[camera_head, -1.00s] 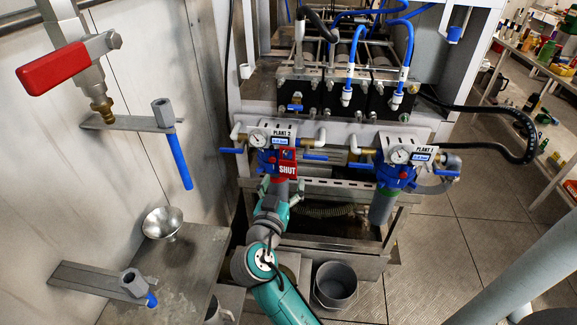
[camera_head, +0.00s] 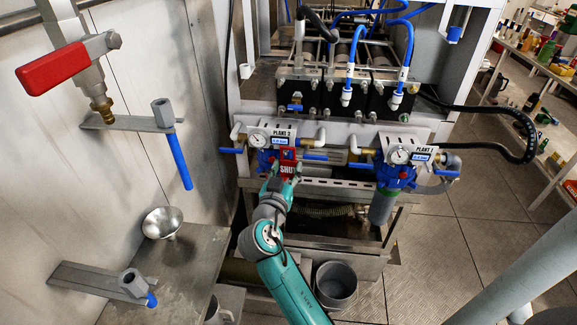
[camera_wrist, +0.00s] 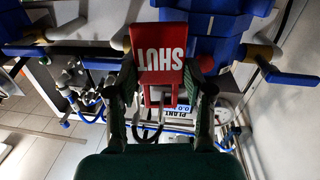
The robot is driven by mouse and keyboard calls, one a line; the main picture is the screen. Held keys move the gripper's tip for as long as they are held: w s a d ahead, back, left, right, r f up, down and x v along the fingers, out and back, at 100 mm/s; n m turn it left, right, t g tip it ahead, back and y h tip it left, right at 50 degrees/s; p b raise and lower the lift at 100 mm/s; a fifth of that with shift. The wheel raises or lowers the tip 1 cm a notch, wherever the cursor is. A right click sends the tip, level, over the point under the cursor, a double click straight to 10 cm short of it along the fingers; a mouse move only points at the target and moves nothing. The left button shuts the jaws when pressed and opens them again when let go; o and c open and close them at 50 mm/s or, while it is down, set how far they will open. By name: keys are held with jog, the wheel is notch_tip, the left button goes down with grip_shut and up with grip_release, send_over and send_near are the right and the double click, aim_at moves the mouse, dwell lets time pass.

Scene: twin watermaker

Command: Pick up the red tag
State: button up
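The red tag (camera_head: 288,163), lettered SHUT, hangs at the blue-headed filter unit labelled Plant 2 (camera_head: 264,142). In the wrist view the tag (camera_wrist: 160,52) is large and upside down, in front of the blue housing. My gripper (camera_head: 283,177) is just below the tag, covering its lower part in the head view. In the wrist view its fingers (camera_wrist: 165,82) are spread, one at each side of the tag. I cannot tell whether either finger touches it. The filter's lower body is hidden behind my gripper and arm.
The Plant 1 filter (camera_head: 392,175) stands to the right. Blue valve handles (camera_head: 232,151) stick out beside Plant 2. A steel shelf with a funnel (camera_head: 162,222) is at left, and a grey bucket (camera_head: 336,284) stands below.

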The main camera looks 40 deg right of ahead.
jog(key=shift+r, duration=0.15)
jog(key=shift+r, duration=0.55)
jog(key=v, duration=3.2)
jog(key=shift+w, duration=0.15)
